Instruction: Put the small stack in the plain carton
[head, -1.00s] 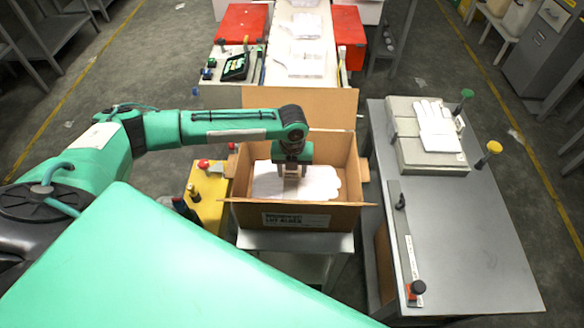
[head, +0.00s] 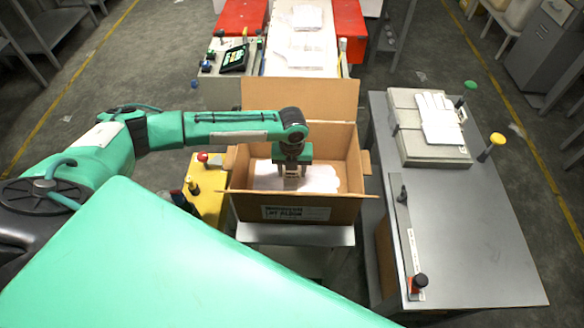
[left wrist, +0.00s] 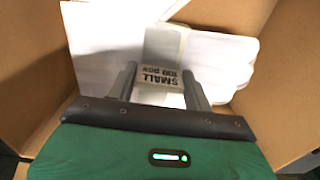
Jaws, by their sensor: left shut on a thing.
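The small stack is a flat pile of white gloves (head: 322,179) with a paper band. Whether the stack touches the carton floor I cannot tell. My right gripper is not in view.
The carton stands on a grey stand (head: 300,234) with its back flap up. A yellow box with knobs (head: 208,205) is close on its left. A grey table (head: 470,250) on the right holds a glove pile on a block. A white-topped conveyor (head: 300,65) lies behind.

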